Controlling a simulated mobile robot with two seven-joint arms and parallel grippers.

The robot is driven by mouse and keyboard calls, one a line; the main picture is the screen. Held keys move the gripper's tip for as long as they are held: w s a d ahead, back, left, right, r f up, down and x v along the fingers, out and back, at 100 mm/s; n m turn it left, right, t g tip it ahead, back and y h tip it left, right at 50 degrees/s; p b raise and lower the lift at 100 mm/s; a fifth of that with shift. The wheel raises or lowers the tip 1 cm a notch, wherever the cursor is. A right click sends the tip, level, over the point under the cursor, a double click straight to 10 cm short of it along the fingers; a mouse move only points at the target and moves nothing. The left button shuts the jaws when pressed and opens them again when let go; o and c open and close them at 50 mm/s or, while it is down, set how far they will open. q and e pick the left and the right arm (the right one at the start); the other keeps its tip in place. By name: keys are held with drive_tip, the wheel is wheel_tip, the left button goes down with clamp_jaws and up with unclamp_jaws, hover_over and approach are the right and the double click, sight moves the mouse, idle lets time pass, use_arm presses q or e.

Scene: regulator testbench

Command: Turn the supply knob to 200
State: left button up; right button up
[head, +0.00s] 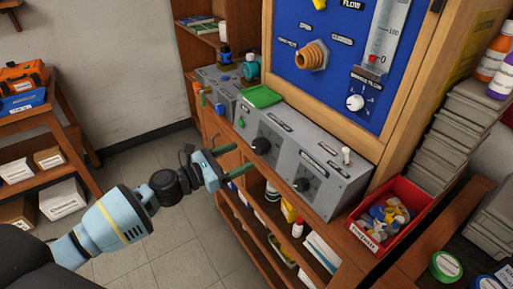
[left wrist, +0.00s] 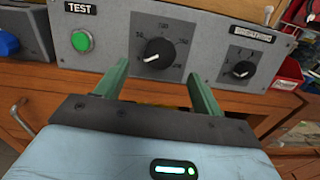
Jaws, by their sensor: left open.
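The large black knob (left wrist: 158,53) sits on the grey front panel of a bench box, inside a printed scale with 50 at upper left and higher numbers round to the right. Its white pointer mark is at lower left, near the low end. The same knob shows in the head view (head: 261,146). My left gripper (head: 247,156) is open and faces this panel. In the left wrist view its two green fingers (left wrist: 158,74) stand left and right of the knob, a little below it, with nothing between them. My right gripper is not in view.
A smaller black knob (left wrist: 243,69) is to the right on the panel. A green button (left wrist: 81,41) marked TEST is to the left. A red bin (head: 397,205) of small parts stands at the right. Wooden shelves lie below the panel. The floor at left is clear.

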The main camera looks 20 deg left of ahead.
sight(256, 149)
use_arm(q)
drive_tip(key=x, duration=0.6)
drive_tip(key=shift+w+d, duration=0.15)
drive_tip(key=shift+w, duration=0.15)
drive_tip(key=c, duration=1)
